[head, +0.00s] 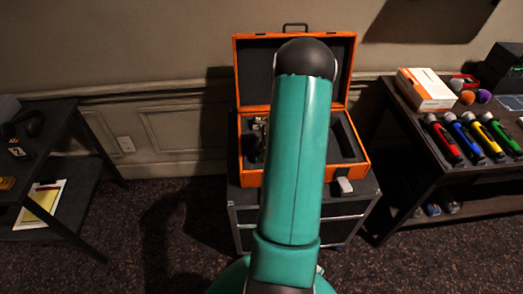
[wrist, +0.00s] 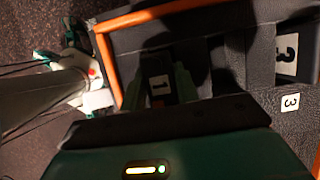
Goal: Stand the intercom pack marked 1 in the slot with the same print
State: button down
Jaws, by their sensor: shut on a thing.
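The intercom pack marked 1 (wrist: 158,87) is dark with a white label, and in the wrist view it shows between the two green fingers. My gripper (wrist: 160,84) is shut on it, inside the outline of the orange case (wrist: 107,62). The pack's lower end and its slot's print are hidden, so I cannot tell how deep it sits. In the head view the open case (head: 365,160) stands in the middle, and my arm covers its centre. Two labels with a 3 show at the right of the wrist view, one on a dark block (wrist: 287,52) and one on the grey insert (wrist: 290,103).
The case stands on a dark cabinet (head: 345,208), with a small white object (head: 343,186) at its front. A pack marked 2 (head: 18,150) is on the left table. The right table holds several coloured microphones (head: 465,138) and a white-orange box (head: 425,90).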

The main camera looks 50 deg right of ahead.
jog(key=shift+f, duration=0.2)
jog(key=c, duration=1)
grip_release()
jog(key=shift+o, duration=0.2)
jog(key=v, duration=1.3)
jog(key=shift+d+r, duration=0.2)
jog(key=shift+r, duration=0.15)
jog(key=shift+s, duration=0.15)
